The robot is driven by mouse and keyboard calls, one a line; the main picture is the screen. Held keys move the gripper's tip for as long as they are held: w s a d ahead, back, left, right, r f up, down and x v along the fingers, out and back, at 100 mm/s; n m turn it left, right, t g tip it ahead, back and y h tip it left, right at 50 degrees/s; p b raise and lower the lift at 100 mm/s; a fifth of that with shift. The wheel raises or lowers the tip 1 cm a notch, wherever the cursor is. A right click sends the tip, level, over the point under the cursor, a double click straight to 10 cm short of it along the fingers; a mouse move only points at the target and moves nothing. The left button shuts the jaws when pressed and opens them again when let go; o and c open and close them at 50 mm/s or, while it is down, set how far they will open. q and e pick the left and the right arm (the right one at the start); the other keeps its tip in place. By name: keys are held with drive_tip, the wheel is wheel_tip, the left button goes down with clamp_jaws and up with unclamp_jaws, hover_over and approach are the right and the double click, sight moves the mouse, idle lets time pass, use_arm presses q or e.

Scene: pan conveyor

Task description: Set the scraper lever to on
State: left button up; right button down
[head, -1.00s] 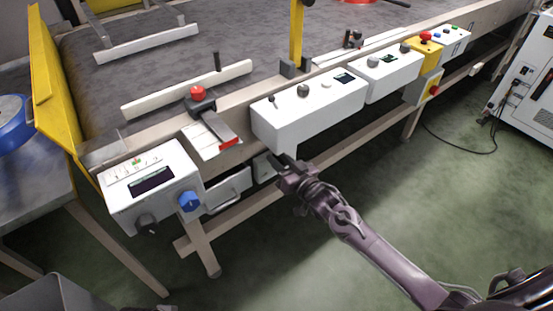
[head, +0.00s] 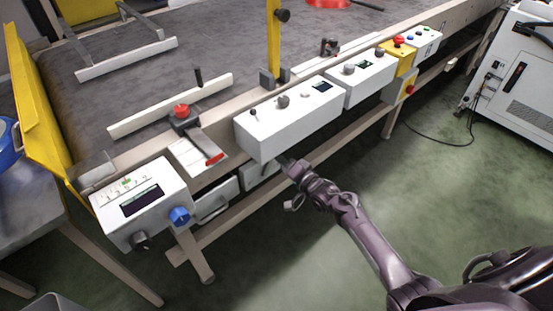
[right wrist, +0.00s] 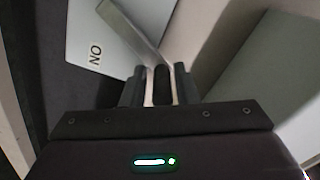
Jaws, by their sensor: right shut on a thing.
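The right wrist view shows a flat metal lever (right wrist: 133,28) with a dark rounded end (right wrist: 161,85), on a white plate (right wrist: 85,33) marked ON. My right gripper (right wrist: 160,88) is shut on that dark end. The ON label (right wrist: 94,53) is left of the lever. In the head view my right gripper (head: 287,163) is just below the long white control box (head: 290,122). The box and the gripper hide the lever there. My left gripper is in neither view.
A small white box (head: 260,173) hangs under the bench, left of the gripper. The floor (head: 290,255) in front is open.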

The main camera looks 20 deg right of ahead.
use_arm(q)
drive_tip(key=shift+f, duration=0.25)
use_arm(e)
drive_tip(key=shift+f+m, duration=0.25)
drive_tip(key=shift+m, duration=0.35)
drive_tip(key=c, duration=1.4)
unclamp_jaws()
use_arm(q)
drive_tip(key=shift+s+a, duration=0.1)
use_arm(e)
drive_tip(key=shift+o, duration=0.2)
drive_tip(key=shift+d, duration=0.1)
